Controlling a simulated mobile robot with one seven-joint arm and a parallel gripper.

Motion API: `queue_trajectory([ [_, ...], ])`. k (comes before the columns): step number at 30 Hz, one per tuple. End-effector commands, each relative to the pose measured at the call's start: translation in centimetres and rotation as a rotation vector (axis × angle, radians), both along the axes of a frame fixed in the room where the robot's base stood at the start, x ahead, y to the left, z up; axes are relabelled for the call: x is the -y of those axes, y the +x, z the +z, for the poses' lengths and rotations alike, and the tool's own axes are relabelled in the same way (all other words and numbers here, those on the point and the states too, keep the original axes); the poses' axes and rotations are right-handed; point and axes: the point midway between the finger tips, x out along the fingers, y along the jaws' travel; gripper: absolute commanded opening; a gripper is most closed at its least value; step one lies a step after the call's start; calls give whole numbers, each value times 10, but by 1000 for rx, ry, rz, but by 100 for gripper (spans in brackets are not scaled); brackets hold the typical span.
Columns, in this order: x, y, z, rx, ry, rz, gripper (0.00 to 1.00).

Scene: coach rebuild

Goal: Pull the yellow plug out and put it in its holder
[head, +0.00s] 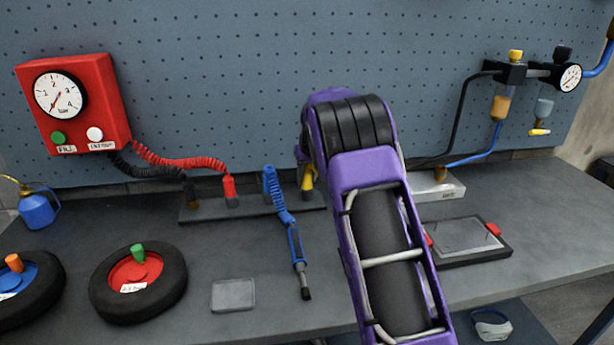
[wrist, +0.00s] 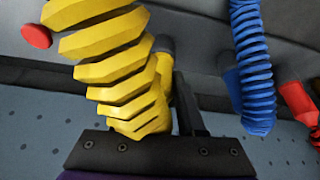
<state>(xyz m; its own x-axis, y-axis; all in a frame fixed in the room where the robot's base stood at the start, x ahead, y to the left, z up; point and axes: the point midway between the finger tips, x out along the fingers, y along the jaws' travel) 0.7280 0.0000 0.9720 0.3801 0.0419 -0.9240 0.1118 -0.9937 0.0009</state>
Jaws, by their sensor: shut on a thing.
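The yellow plug (head: 308,178) shows as a small strip at the rail, left of my purple arm in the head view. In the wrist view, its yellow coiled hose (wrist: 115,60) fills the left and middle and hides much of the plug. My gripper (wrist: 175,75) is shut on the yellow plug just behind the coil; only one dark finger shows clearly. A grey collar (wrist: 164,45) is near the fingertips, close to the grey surface. I cannot tell whether the plug is still seated. My arm hides the gripper in the head view, and I cannot make out the holder.
The grey rail (head: 255,207) also bears a red plug (head: 229,190) and a black one. A blue coiled hose (head: 280,195) stands close left of the yellow plug. A grey tray (head: 470,240) and a white block (head: 442,187) lie to the right. The bench front is partly clear.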

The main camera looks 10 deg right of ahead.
Motion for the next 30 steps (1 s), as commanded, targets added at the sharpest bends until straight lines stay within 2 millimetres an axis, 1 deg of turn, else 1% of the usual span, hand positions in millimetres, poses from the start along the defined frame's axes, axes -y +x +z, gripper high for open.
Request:
queue_trajectory([
  [3,0,0,1,1,0,0,0],
  [4,0,0,1,1,0,0,40],
  [8,0,0,1,1,0,0,64],
  [9,0,0,1,1,0,0,71],
  [10,0,0,1,1,0,0,74],
  [17,0,0,1,0,0,0,74],
  [20,0,-1,3,1,0,0,74],
  [23,0,-4,14,3,1,0,74],
  [26,1,-11,31,4,2,-1,74],
  [30,3,-24,62,5,1,0,74],
])
